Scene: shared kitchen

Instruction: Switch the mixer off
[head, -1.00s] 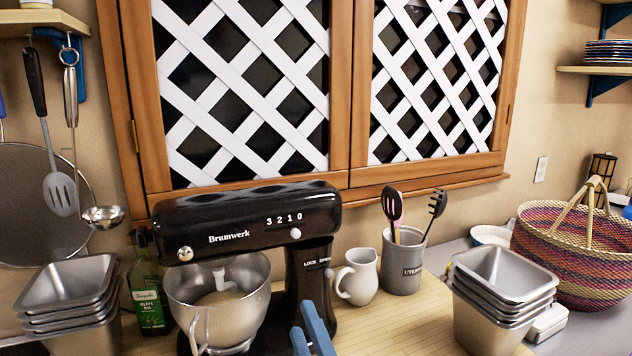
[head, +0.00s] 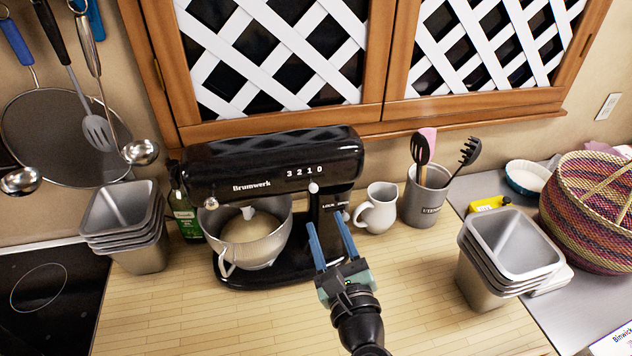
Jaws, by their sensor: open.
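The black mixer (head: 262,160) stands on the wooden counter. Its head is down over a metal bowl (head: 262,236) with pale dough in it. A white speed knob (head: 313,188) sits under the row "3 2 1 0" on its side, under or close to the 0; the exact setting is hard to tell. A lock/open lever mark shows lower on the column. My gripper (head: 328,240) has blue fingers, spread apart and empty. It is in front of the mixer's column, below the knob, with its fingers pointing at the mixer. I cannot tell whether they touch it.
A white pitcher (head: 377,208) and a grey utensil crock (head: 424,196) stand right of the mixer. Stacked metal tins stand at left (head: 126,226) and right (head: 508,258). An olive oil bottle (head: 187,215) is behind the bowl. The front counter (head: 230,320) is clear.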

